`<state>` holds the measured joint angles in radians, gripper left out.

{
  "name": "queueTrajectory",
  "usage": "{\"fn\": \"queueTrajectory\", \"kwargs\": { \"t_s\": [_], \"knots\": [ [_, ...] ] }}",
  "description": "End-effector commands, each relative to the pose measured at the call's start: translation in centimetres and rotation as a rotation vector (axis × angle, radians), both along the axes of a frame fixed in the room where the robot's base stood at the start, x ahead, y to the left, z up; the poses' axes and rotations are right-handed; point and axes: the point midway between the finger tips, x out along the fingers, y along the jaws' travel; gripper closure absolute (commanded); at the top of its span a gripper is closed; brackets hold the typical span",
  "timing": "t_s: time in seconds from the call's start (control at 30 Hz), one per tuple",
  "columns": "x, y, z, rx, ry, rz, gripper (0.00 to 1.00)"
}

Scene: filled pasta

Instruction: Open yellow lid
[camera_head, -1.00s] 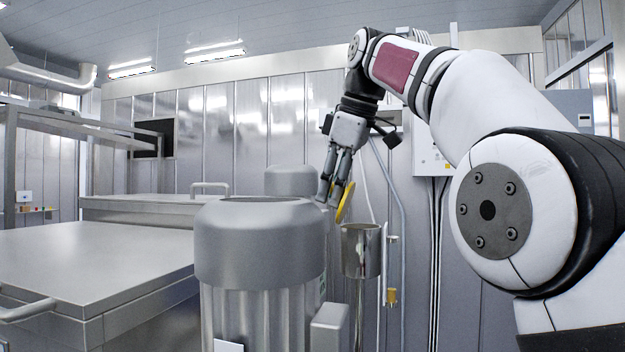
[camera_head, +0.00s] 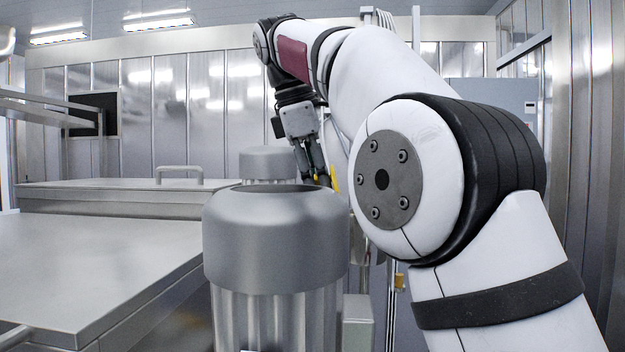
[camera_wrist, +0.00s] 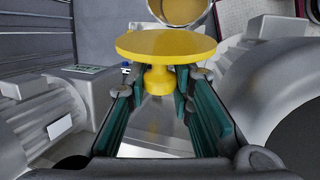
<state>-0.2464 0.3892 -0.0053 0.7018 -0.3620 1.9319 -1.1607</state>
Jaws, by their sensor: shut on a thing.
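The yellow lid (camera_wrist: 165,46) is a round disc with a knob (camera_wrist: 158,80). My gripper (camera_wrist: 161,84) is shut on the knob, with a fingertip on each side. In the head view, my gripper (camera_head: 319,180) points down behind the grey motor housing, and only a sliver of the lid (camera_head: 333,178) shows beside its fingers. A round open metal cup (camera_wrist: 209,20) with a yellowish inside shows just beyond the lid in the wrist view. The lid is apart from its mouth. My arm hides most of the cup in the head view.
A large grey motor housing (camera_head: 275,235) stands close in front of my gripper. A ribbed motor (camera_wrist: 40,118) and another rounded housing (camera_wrist: 285,85) flank the gripper in the wrist view. Flat steel covers (camera_head: 90,245) fill the left. A panelled wall stands behind.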

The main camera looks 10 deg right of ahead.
Motion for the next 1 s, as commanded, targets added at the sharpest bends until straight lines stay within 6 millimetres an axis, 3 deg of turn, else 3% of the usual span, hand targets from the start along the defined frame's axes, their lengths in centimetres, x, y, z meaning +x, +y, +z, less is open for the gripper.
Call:
{"fn": "queueTrajectory", "kwargs": {
  "t_s": [0.4,0.43,0.5,1.0],
  "knots": [
    [0.10,0.15,-0.31,-0.003,0.008,0.004,1.00],
    [0.10,0.16,-0.32,-0.003,0.009,0.004,0.72],
    [0.10,0.14,-0.30,-0.003,0.008,0.004,0.57],
    [0.05,0.02,-0.11,-0.002,0.002,0.001,0.57]
  ]
}}
